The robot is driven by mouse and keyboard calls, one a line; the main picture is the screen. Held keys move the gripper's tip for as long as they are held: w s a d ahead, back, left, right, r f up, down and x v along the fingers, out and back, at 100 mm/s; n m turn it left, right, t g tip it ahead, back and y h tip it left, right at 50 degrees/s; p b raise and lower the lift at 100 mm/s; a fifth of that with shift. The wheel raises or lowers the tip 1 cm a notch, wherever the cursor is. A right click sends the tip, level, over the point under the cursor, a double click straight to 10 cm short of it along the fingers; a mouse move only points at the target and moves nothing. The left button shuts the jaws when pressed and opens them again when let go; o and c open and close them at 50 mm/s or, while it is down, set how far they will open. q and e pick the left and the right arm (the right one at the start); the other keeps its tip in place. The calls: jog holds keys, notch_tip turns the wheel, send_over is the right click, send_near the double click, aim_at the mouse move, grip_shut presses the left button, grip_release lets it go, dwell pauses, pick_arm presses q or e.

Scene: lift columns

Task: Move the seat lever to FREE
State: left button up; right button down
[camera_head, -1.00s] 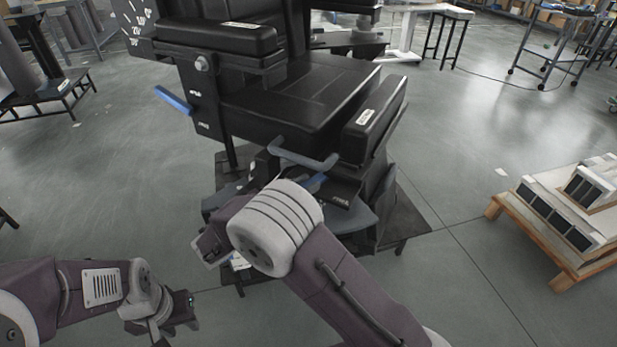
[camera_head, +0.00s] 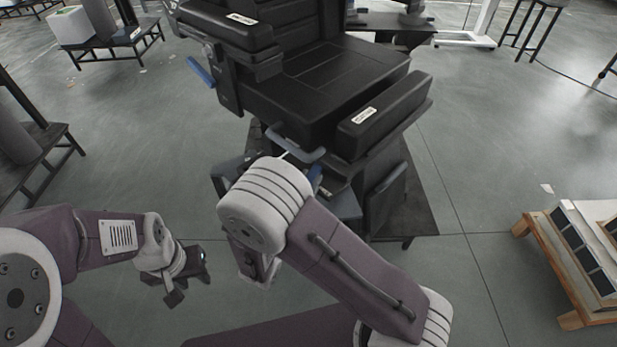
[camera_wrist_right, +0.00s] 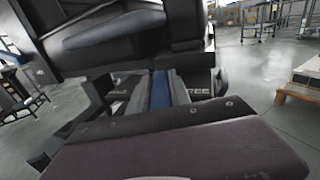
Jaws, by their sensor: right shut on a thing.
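The black seat (camera_head: 320,75) stands in front of me. Low on its front, a blue lever (camera_head: 316,177) shows beside my right arm. In the right wrist view, the blue lever (camera_wrist_right: 160,90) lies between the two grey fingers of my right gripper (camera_wrist_right: 160,94), which is shut on it. The word FREE (camera_wrist_right: 200,93) is printed on a dark panel just right of the fingers.
A grey bar handle (camera_head: 293,143) sticks out under the seat's front edge. Another blue lever (camera_head: 201,72) juts from the seat's left side. A wooden pallet (camera_head: 545,265) with panels stands at the right. Open floor (camera_head: 480,170) lies between seat and pallet.

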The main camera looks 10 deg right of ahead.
jog(key=shift+s+d, duration=0.1)
jog(key=shift+d, duration=0.05)
dwell(0.3)
jog(key=c, duration=1.2)
grip_release()
pick_arm(q)
jog(key=shift+r, duration=0.1)
jog(key=shift+s, duration=0.1)
